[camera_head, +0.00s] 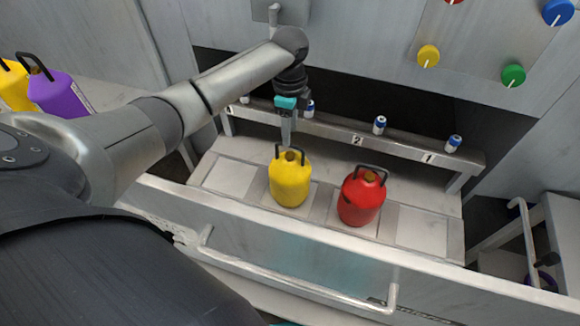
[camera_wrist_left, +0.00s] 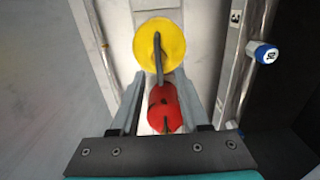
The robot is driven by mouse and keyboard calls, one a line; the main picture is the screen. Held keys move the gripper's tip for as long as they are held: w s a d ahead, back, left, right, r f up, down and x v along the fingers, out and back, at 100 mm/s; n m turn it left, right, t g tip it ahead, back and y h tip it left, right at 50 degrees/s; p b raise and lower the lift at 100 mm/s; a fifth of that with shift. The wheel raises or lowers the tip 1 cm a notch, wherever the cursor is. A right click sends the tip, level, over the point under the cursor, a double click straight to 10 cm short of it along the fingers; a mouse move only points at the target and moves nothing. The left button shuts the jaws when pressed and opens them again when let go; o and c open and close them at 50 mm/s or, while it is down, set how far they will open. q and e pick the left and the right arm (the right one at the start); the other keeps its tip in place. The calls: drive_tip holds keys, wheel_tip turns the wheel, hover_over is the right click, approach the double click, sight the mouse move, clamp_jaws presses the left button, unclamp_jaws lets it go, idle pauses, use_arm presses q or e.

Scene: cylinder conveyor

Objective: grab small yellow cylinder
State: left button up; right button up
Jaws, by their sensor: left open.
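A yellow cylinder (camera_head: 290,186) with a dark handle stands upright on a light pad of the conveyor, left of a red cylinder (camera_head: 358,200). Another yellow cylinder (camera_head: 14,88), partly cut off, stands at the far left. My left gripper (camera_head: 287,140) is open, just above and behind the conveyor's yellow cylinder, with nothing held. In the left wrist view, the yellow cylinder's round top (camera_wrist_left: 170,38) shows beyond the fingertips, and the red cylinder (camera_wrist_left: 164,118) shows between the fingers (camera_wrist_left: 163,88). My right gripper is not in view.
A purple cylinder (camera_head: 58,96) stands beside the far-left yellow one. A numbered rail (camera_head: 400,142) with small blue-and-white knobs runs behind the conveyor. A long handle bar (camera_head: 300,285) crosses the front. Empty pads lie at both conveyor ends.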

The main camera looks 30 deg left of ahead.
sight(290, 147)
use_arm(q)
drive_tip(key=shift+s+d+f+b, duration=0.1)
drive_tip(key=shift+f+b, duration=0.55)
drive_tip(key=shift+f, duration=2.4)
drive_tip(key=shift+c, duration=0.3)
clamp_jaws()
drive_tip(key=shift+r, duration=0.2)
